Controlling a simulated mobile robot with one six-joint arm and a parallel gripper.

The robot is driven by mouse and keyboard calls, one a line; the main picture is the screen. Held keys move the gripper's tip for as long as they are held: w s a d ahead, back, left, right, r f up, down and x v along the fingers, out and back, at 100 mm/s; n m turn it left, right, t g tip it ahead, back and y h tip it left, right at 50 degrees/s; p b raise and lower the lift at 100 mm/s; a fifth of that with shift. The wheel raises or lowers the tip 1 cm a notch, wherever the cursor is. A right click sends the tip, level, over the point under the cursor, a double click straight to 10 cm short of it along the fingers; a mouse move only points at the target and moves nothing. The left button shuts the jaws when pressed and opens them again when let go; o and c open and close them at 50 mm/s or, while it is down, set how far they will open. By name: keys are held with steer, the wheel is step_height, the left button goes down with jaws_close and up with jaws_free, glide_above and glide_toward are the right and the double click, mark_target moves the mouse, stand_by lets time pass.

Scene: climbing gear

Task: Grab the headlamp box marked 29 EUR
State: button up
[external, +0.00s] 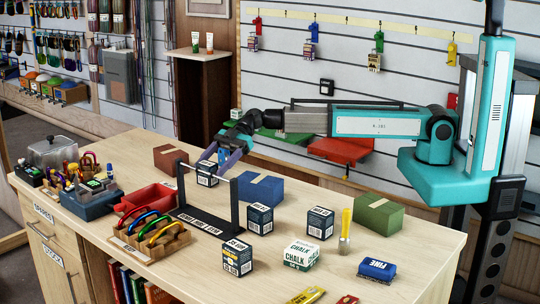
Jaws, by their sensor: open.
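Several small dark boxes with white labels stand on the wooden counter (430,240). One dark box (207,174) is at the black frame gate, just below my gripper. Others are a dark box (260,219) right of the gate, another dark box (320,223) further right, and a dark box with yellow on its label (237,258) at the front. The print is too small to tell surely which is marked 29 EUR. My gripper (216,160) is open, its purple fingers pointing down near the box at the gate. Whether the fingers straddle that box is unclear.
The black gate (236,207) has upright posts close to my gripper. A blue box (262,190), brown box (170,158), green box (378,213), white chalk box (302,256) and yellow-handled brush (345,230) stand around. A red tray (147,200) and wooden rack (150,246) are left.

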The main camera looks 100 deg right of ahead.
mark_target(204, 165)
steer(key=shift+p+x, duration=0.35)
steer(key=shift+x, duration=1.1)
steer(key=c, duration=1.2)
steer(key=shift+r, duration=0.25)
steer(key=shift+r+b, duration=0.8)
steer(key=shift+r, duration=0.6)
steer(key=shift+s+r, duration=0.1)
steer(key=shift+s, duration=0.1)
steer(key=s+b, duration=0.1)
steer(key=s, duration=0.3)
steer(key=s+b, duration=0.1)
steer(key=s, duration=0.3)
steer(key=s+d+r+b, duration=0.1)
steer(key=s, duration=0.3)
steer(key=shift+s+d+b, duration=0.1)
steer(key=shift+s+b, duration=0.2)
steer(key=shift+s, duration=0.1)
steer(key=s+b, duration=0.1)
steer(key=b, duration=0.1)
steer(key=shift+s+b, duration=0.1)
steer(key=shift+b, duration=0.2)
steer(key=shift+s+d+r+b, duration=0.2)
steer(key=shift+s+b, duration=0.45)
steer(key=shift+b, duration=0.35)
